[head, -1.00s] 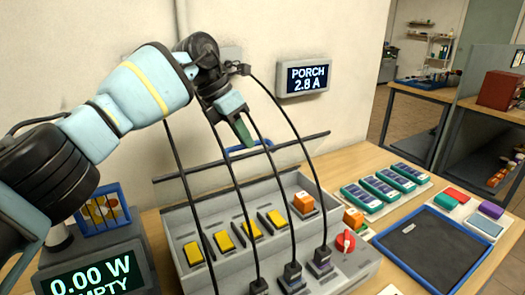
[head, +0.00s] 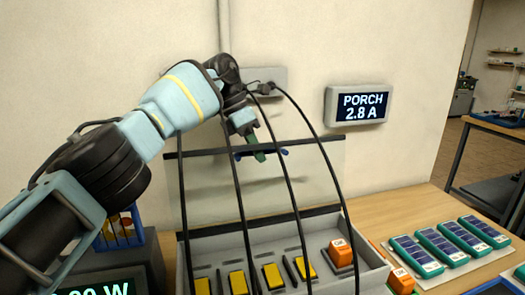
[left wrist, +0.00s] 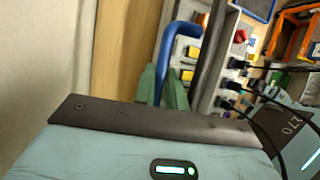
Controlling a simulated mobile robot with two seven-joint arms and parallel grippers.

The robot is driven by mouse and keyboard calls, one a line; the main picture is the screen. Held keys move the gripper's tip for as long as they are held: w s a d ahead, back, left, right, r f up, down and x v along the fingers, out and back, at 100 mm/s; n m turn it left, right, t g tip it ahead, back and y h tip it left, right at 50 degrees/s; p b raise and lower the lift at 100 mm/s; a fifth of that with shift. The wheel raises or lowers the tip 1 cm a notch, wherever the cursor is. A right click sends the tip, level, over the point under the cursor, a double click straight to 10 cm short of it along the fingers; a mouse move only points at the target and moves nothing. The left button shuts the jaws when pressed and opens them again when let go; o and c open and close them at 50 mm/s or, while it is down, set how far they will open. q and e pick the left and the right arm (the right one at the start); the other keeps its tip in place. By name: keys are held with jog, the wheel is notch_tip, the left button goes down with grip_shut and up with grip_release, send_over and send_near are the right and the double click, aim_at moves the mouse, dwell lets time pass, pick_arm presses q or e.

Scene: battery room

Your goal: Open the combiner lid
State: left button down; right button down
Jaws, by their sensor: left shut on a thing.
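The combiner (head: 378,278) is a grey box on the bench, with yellow blocks and an orange block inside. Its lid (head: 205,182) is a clear panel with a dark top bar, standing raised at the box's back edge. A blue handle (head: 283,154) is on the top bar; it also shows in the left wrist view (left wrist: 187,29). My left gripper (head: 258,155) has its green fingers (left wrist: 163,86) shut on the handle, which passes between them. The fingers hide part of the handle. My right gripper is not in view.
Black cables (head: 328,150) arch from a wall socket (head: 268,80) down in front of the lid. A PORCH 2.8 A display (head: 360,105) hangs on the wall. Teal modules (head: 450,250) lie to the right, a blue crate (head: 118,232) to the left.

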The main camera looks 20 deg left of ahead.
pick_arm(q)
jog(key=shift+f, duration=0.7)
jog(key=c, duration=1.5)
grip_release()
jog(key=shift+w+r, duration=0.1)
jog(key=shift+o, duration=0.2)
jog(key=shift+r, duration=0.2)
jog(key=shift+r, duration=0.15)
